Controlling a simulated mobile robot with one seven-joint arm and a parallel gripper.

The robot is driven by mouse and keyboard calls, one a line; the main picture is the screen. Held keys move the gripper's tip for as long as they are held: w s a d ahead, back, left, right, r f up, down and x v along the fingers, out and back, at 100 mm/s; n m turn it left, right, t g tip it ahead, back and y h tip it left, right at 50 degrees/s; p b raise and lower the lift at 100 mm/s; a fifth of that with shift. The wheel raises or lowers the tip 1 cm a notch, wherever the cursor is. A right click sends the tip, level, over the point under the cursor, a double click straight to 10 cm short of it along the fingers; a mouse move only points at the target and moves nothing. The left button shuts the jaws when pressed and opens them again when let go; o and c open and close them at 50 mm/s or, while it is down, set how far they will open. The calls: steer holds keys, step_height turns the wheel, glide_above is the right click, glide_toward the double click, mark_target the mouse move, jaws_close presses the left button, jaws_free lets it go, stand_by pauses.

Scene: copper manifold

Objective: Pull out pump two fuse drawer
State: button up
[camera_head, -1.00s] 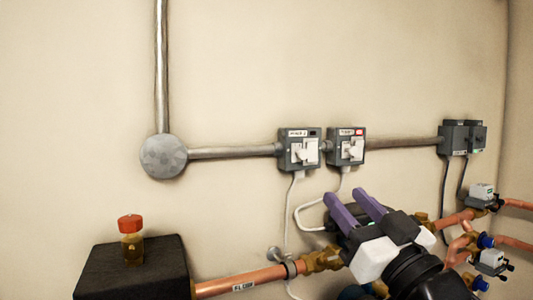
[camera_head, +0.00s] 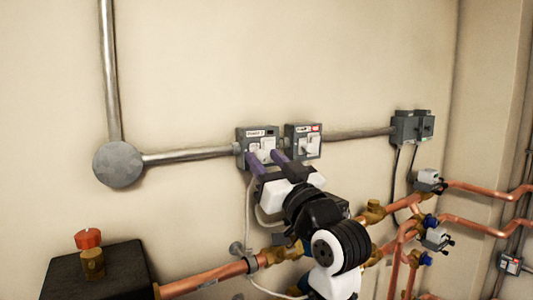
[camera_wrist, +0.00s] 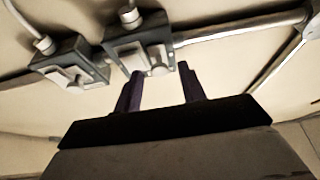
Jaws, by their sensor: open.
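The left grey switch box (camera_head: 257,134) on the wall has a label that seems to read PUMP 2. Its white front part (camera_head: 265,144) is partly behind my fingers. My gripper (camera_head: 266,158) is open, its two purple fingers pointing at the lower front of this box. In the wrist view, which looks upside down, the fingers (camera_wrist: 161,69) are apart with nothing between them. The same box (camera_wrist: 140,45) is just beyond the left finger there. I cannot tell whether a finger touches it.
A similar box (camera_head: 303,142) with a red mark stands close on the right. A metal conduit (camera_head: 190,156) runs left to a round junction box (camera_head: 118,164). Copper pipes (camera_head: 210,279) and a black block with a red-capped fitting (camera_head: 92,255) lie below.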

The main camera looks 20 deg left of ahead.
steer(key=shift+w+a, duration=0.1)
steer(key=shift+a, duration=0.05)
steer(key=shift+c, duration=0.2)
jaws_close()
steer(key=shift+s+d+b, duration=0.35)
steer(key=shift+s+d, duration=0.6)
steer(key=shift+d, duration=0.25)
steer(key=shift+o, duration=0.2)
jaws_free()
steer(key=shift+d, duration=0.1)
steer(key=shift+s, duration=0.1)
